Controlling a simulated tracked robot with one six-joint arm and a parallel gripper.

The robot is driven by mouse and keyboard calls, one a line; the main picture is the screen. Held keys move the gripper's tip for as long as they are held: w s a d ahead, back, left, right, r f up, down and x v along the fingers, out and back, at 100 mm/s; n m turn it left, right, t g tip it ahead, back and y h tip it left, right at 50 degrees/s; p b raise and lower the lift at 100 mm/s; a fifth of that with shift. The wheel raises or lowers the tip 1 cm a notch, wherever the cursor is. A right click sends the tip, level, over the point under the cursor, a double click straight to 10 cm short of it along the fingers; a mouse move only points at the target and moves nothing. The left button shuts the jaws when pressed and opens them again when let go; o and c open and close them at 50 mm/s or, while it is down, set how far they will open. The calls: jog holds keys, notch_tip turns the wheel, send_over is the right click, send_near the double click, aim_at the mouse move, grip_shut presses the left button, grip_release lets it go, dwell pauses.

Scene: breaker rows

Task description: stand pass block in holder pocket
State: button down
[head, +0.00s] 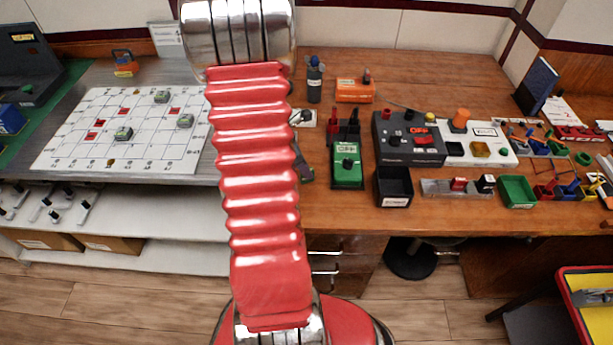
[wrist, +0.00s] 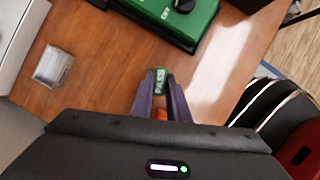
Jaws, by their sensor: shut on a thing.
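The pass block (wrist: 160,80) is small and green with white PASS lettering. In the wrist view it sits between the fingertips of my gripper (wrist: 160,92), which is shut on it above the brown desk. In the head view my red arm hides the block and most of the gripper. A low grey holder (head: 435,188) lies near the desk's front edge, right of the black bin, with a red block (head: 459,184) and a black-and-white block (head: 486,183) standing in it. I cannot tell its pockets clearly.
A green OFF box (head: 347,165) stands beside my arm; it also shows in the wrist view (wrist: 170,18). A black open bin (head: 394,187) and green tray (head: 517,191) flank the holder. Black and white switch boxes stand behind. A white-topped item (wrist: 54,67) lies on the desk.

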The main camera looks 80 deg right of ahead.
notch_tip(320, 180, up, 10)
dwell(0.8)
dwell(0.4)
